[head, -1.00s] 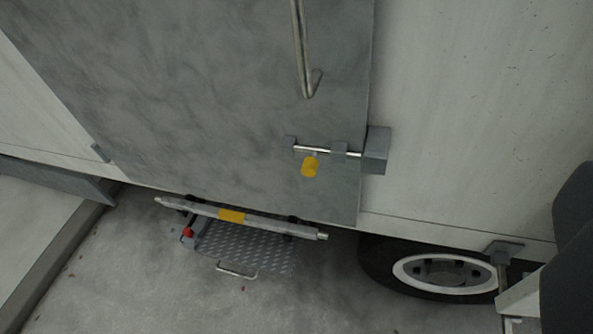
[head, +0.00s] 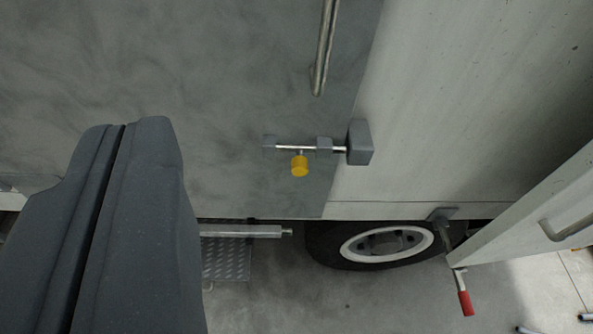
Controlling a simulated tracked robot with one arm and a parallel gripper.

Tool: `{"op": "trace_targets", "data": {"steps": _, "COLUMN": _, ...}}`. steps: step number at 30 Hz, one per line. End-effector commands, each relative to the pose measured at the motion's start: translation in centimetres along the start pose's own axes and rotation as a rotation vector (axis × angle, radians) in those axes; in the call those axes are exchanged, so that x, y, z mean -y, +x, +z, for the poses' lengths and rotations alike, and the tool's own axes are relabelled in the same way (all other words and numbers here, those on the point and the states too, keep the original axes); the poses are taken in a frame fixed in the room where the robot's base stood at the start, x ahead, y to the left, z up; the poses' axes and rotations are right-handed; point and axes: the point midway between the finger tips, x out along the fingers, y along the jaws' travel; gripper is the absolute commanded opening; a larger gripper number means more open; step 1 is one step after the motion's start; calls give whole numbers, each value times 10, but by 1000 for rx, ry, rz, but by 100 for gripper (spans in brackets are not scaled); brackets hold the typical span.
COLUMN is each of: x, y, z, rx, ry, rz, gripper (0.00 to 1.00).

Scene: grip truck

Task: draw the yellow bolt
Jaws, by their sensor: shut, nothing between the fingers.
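The yellow bolt knob (head: 299,166) hangs from a thin metal rod (head: 298,148) on the grey door, near the door's right edge. The rod runs through grey brackets and its right end meets a grey block (head: 360,142) on the white wall. My gripper (head: 122,128) is large at the lower left of the view, its two dark fingers pressed together with only a thin seam between them. It is empty and stands apart from the knob, to the left of it in the picture.
A metal handle bar (head: 324,50) is on the door above the bolt. Below are a tread-plate step (head: 228,262) and a wheel (head: 384,244). At right a white panel (head: 530,215) sticks out, with a red-handled lever (head: 464,300) below it.

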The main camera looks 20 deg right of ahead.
Motion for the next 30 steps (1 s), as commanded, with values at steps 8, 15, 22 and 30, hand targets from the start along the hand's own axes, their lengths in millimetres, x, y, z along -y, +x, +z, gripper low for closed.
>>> {"op": "trace_targets", "data": {"steps": 8, "x": 0, "y": 0, "z": 0, "rx": 0, "ry": 0, "rz": 0, "gripper": 0}}
{"op": "trace_targets", "data": {"steps": 15, "x": -14, "y": 30, "z": 24, "rx": 76, "ry": 74, "rz": -27, "gripper": 0}}
{"op": "trace_targets", "data": {"steps": 22, "x": -47, "y": 106, "z": 105, "rx": 290, "ry": 347, "rz": -134, "gripper": 0}}
{"op": "trace_targets", "data": {"steps": 30, "x": -124, "y": 167, "z": 194, "rx": 425, "ry": 763, "rz": -284, "gripper": 0}}
